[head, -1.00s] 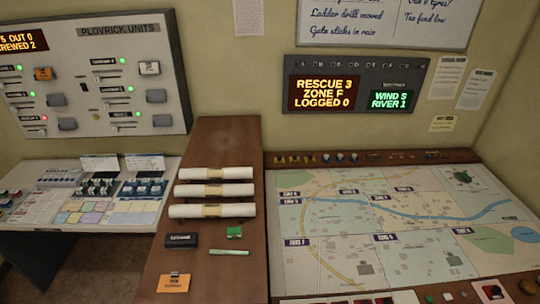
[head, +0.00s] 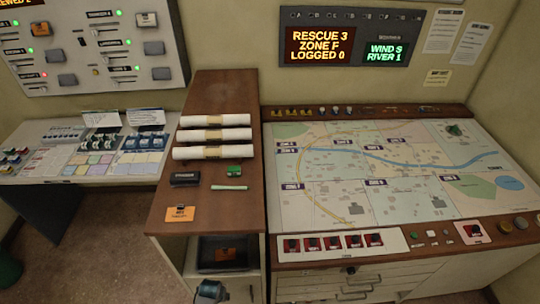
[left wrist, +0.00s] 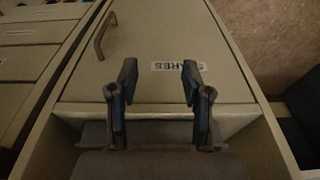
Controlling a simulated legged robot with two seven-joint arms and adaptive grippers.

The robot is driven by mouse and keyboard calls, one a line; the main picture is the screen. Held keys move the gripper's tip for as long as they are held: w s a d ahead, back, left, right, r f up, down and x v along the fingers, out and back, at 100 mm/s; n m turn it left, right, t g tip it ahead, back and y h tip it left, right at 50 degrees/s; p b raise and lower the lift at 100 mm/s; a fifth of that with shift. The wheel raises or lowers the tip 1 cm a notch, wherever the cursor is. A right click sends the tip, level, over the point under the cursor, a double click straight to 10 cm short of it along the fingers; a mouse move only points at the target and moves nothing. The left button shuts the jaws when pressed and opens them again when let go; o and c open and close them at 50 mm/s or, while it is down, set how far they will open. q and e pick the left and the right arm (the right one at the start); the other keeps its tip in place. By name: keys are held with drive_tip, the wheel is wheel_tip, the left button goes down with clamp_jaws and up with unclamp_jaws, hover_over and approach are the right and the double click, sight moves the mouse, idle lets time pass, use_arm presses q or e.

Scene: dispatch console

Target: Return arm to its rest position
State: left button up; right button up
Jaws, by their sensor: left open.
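My left gripper (left wrist: 157,78) is open and empty in the left wrist view, its two dark blue fingers apart. It is in front of a pale cabinet door (left wrist: 150,35) that carries a SPARES label (left wrist: 178,66), seen upside down, and a curved handle (left wrist: 104,36). A small grey-blue part at the bottom edge of the head view seems to be my left arm; its fingers cannot be made out there. My right gripper is not in view.
A brown-topped cabinet (head: 222,105) holds rolled papers (head: 214,135) and has an open shelf with a dark case (head: 223,254). The map table (head: 400,165) stands to the right, with drawers (head: 345,283) below. Open carpet (head: 105,240) lies at left.

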use_arm(q)
drive_tip(key=s+a+f+m+b, duration=0.1)
drive_tip(key=s+f+b, duration=0.1)
drive_tip(key=s+f, duration=0.75)
drive_tip(key=s+f+m+b, duration=0.15)
drive_tip(key=s+f, duration=0.45)
drive_tip(key=f, duration=0.6)
drive_tip(key=s+a+f+b, duration=0.1)
drive_tip(key=s+f, duration=0.2)
drive_tip(key=s, duration=0.3)
drive_tip(key=s+a+f+b, duration=0.1)
drive_tip(key=s+f, duration=0.3)
drive_tip(key=s, duration=0.3)
drive_tip(key=s+a+f+g+b, duration=0.1)
drive_tip(key=s+f, duration=0.2)
drive_tip(key=s, duration=0.3)
drive_tip(key=shift+s+f+b, duration=0.3)
drive_tip(key=shift+f+b, duration=0.05)
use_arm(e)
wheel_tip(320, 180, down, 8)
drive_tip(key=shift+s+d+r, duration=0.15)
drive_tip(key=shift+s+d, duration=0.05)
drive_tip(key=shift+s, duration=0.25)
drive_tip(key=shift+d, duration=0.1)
